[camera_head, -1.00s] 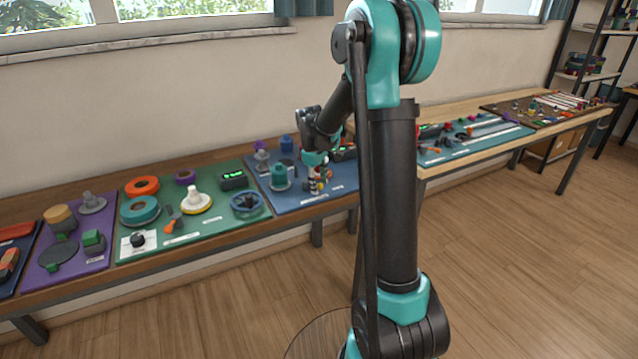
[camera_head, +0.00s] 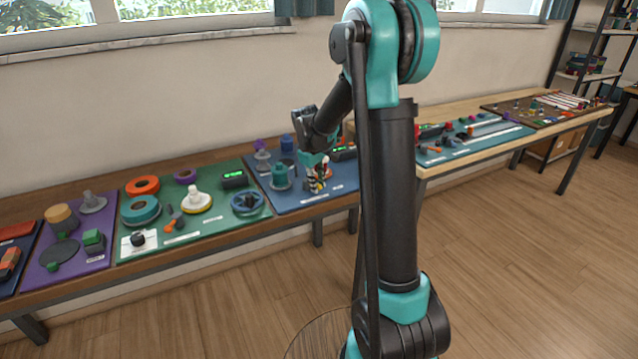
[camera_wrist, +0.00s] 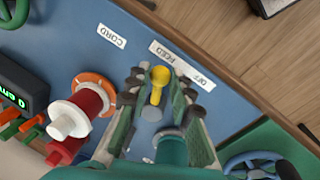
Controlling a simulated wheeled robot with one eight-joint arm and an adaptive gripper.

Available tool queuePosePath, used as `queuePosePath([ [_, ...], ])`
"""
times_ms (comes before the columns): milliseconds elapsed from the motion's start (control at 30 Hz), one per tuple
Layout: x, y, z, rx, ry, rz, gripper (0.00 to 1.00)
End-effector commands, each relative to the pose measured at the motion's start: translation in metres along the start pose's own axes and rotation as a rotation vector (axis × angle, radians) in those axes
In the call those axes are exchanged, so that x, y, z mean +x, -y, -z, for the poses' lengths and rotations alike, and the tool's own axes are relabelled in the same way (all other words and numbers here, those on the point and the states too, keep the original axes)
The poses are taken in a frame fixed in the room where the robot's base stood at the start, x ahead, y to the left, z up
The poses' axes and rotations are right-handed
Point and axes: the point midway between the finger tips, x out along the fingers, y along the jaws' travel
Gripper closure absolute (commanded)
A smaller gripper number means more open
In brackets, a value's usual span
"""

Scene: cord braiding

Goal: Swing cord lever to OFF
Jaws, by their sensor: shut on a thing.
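The cord lever (camera_wrist: 158,80) has a yellow arm with a round cup-like end, and it shows in the wrist view between the two fingers. My gripper (camera_wrist: 155,90) is shut on it, with a dark padded finger on each side. The lever's end points towards the white label with FEED and OFF (camera_wrist: 182,65), near the board's edge. The lever's base is partly hidden by the hand.
In the wrist view, a red and white spool (camera_wrist: 85,108) on an orange ring stands left of my gripper, beside a dark display (camera_wrist: 20,88). A teal cylinder (camera_wrist: 172,150) is close to the right finger. A blue handwheel (camera_wrist: 255,165) is at the lower right.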

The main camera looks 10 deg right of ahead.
Motion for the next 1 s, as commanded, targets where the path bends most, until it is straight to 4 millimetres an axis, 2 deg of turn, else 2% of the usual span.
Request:
queuePosePath([
  [700,-0.007,0.033,0.014,0.642,0.126,0.0,1.0],
  [1000,-0.008,0.041,0.022,0.837,0.164,0.001,1.0],
])
